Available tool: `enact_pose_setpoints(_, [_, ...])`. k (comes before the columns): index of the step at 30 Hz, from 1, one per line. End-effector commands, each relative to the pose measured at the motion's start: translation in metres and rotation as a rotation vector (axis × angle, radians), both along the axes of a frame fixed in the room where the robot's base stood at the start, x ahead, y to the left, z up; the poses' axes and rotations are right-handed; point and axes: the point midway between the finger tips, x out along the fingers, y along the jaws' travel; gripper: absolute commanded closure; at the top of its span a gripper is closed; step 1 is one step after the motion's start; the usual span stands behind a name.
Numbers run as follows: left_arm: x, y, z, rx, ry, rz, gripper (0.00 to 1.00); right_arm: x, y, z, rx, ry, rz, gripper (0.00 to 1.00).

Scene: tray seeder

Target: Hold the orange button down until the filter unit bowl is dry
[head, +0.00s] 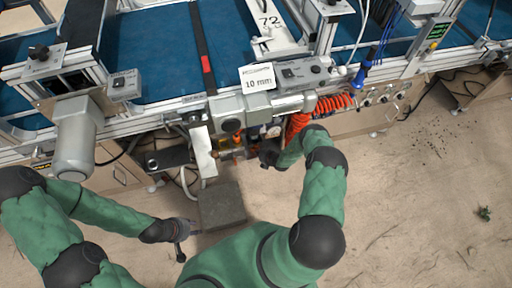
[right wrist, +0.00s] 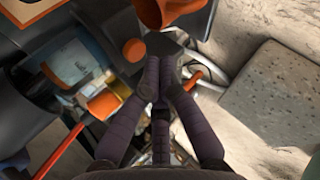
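The orange button (right wrist: 134,50) is a round orange disc in the right wrist view. My right gripper (right wrist: 158,70) has its dark fingertips together, just right of the button in the picture; I cannot tell whether they touch it. What looks like the filter unit's clear bowl (right wrist: 72,66) shows left of the fingers, near a yellow brass-coloured part; whether liquid is in it is unclear. In the head view, my right gripper (head: 268,156) is beside the small orange and yellow parts under the machine's edge. My left gripper (head: 181,250) hangs low, apart from the machine, its fingers unclear.
Coiled orange hose (head: 333,104) hangs close to my right forearm. A grey block (head: 222,205) lies on the floor between my arms, also in the right wrist view (right wrist: 280,100). The conveyor frame (head: 150,115) borders the workspace. Open sandy floor lies at the right.

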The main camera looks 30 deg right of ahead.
Motion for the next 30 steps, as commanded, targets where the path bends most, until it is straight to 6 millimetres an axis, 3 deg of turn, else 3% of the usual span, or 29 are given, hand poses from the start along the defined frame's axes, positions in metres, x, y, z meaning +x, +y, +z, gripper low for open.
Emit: enact_pose_setpoints(30, [0.0001,0.0001,-0.0085,0.000,0.000,0.000,0.66,0.0093,-0.0023,0.0002,0.000,0.000,0.000,1.00])
